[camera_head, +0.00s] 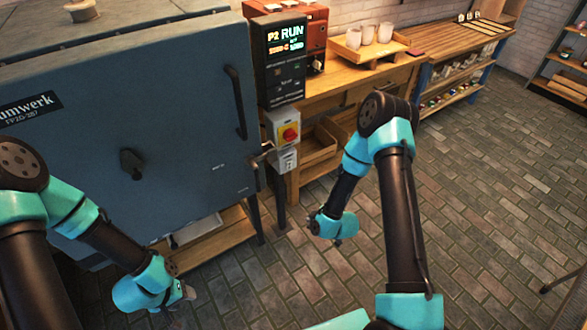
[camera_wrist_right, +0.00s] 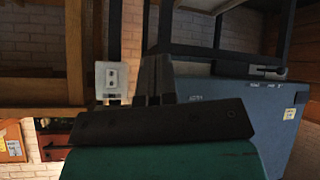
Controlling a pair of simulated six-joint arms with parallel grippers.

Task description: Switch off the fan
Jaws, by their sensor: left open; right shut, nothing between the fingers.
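A small grey-white switch box (camera_head: 286,160) hangs below a yellow box with a red rotary knob (camera_head: 288,134), at the right side of the large blue-grey kiln (camera_head: 130,110). The switch box also shows in the right wrist view (camera_wrist_right: 112,80), left of my fingers. I cannot make out the fan itself, and the switch's position is too small to tell. My right gripper (camera_head: 337,240) is shut and empty, in front of and below the switch box, apart from it. Its dark fingers show in the right wrist view (camera_wrist_right: 155,78). My left gripper (camera_head: 187,292) is open and low before the kiln.
A control panel (camera_head: 285,55) reading "P2 RUN" stands above the yellow box. A wooden bench (camera_head: 360,75) with a tray of white cups (camera_head: 368,38) runs along the back wall.

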